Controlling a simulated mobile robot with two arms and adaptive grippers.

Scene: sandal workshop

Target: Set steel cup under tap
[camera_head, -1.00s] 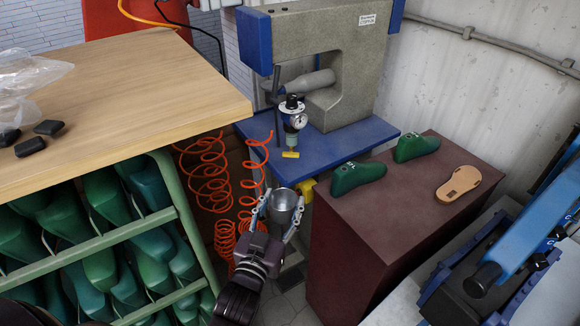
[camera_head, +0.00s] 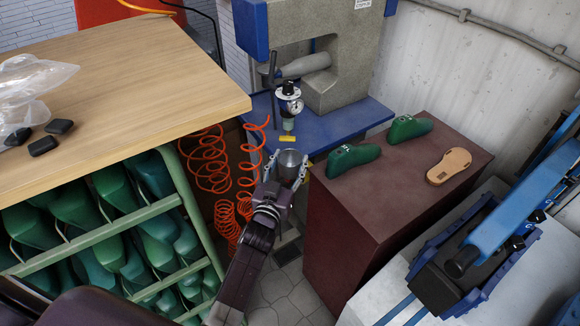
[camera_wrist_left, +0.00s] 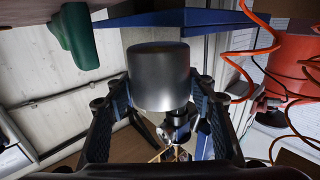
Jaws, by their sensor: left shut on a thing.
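The steel cup (camera_head: 291,170) is held between the fingers of my left gripper (camera_head: 288,162), with its rim upward. In the left wrist view the grey cup (camera_wrist_left: 158,76) fills the space between the two dark fingers of my left gripper (camera_wrist_left: 160,92). The cup is in the air near the front edge of the blue machine table (camera_head: 345,126). A filter unit with a gauge (camera_head: 289,104) stands above and behind it, with a yellow piece (camera_head: 287,138) below its bowl. I cannot make out clearly which part is the tap. My right gripper is not in view.
Orange coiled hoses (camera_head: 208,160) hang left of the cup. A maroon cabinet (camera_head: 385,207) with green shoe lasts (camera_head: 353,158) and a tan sole (camera_head: 449,165) stands close on the right. A wooden bench (camera_head: 130,85) is at left, above a rack of green lasts.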

